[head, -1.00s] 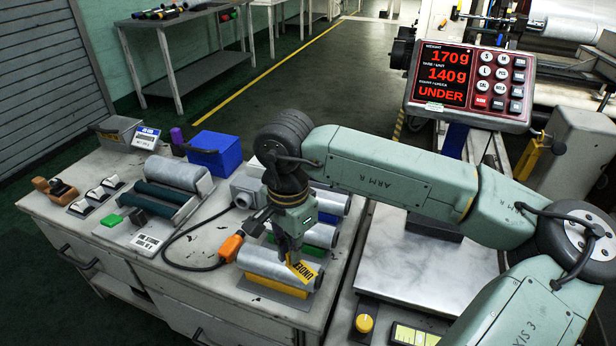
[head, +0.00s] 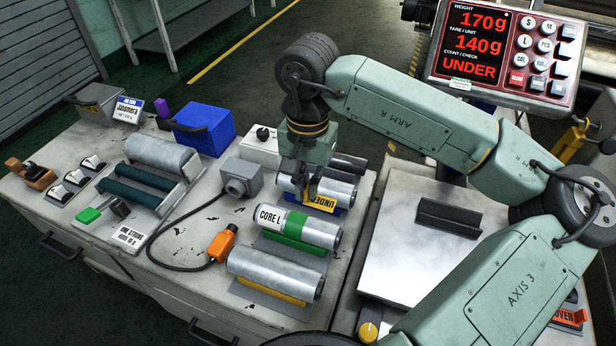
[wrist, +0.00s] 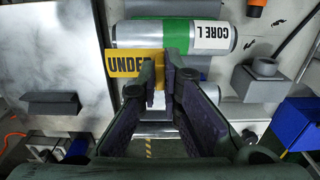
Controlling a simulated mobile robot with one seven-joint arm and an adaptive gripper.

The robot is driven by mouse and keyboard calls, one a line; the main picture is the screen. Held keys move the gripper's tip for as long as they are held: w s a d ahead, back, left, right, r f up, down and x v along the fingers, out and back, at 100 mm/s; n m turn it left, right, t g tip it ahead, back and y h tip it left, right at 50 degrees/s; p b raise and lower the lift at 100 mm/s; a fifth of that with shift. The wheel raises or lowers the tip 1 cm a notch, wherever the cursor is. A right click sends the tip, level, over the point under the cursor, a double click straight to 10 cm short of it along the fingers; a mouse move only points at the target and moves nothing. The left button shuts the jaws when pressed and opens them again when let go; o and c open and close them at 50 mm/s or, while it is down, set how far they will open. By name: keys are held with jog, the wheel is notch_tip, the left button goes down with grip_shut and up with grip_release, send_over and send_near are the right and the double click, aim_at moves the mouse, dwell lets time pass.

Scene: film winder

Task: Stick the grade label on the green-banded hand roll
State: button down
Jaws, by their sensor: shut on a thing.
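The green-banded hand roll (head: 297,224) lies in a cradle with a green front edge, between two other rolls. It bears a white CORE L label. In the wrist view the roll (wrist: 173,33) spans the top of the picture. My gripper (head: 309,193) is shut on a yellow grade label (head: 321,202) reading UNDER, just behind the green-banded roll. In the wrist view the label (wrist: 127,63) sticks out left from between my fingertips (wrist: 162,72) and overlaps the roll's near edge. I cannot tell whether it touches the roll.
A plain silver roll (head: 275,272) lies in the yellow-edged cradle in front. A roll (head: 337,188) in a blue cradle lies close behind, beside my fingers. The weighing plate (head: 400,262) is to the right, under a display (head: 503,45) reading 170g, 140g, UNDER. An orange-ended cable (head: 222,243) lies left.

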jog(key=b, duration=0.3)
send_over(308, 222)
notch_tip(308, 222, down, 6)
jog(key=shift+f, duration=0.1)
jog(key=shift+f+b, duration=0.65)
jog(key=shift+f+b, duration=0.55)
jog(key=shift+b, duration=0.5)
dwell(1.9)
dwell(0.5)
jog(key=c, duration=1.7)
grip_release()
jog(key=shift+r, duration=0.1)
notch_tip(308, 222, up, 12)
jog(key=shift+f, duration=0.1)
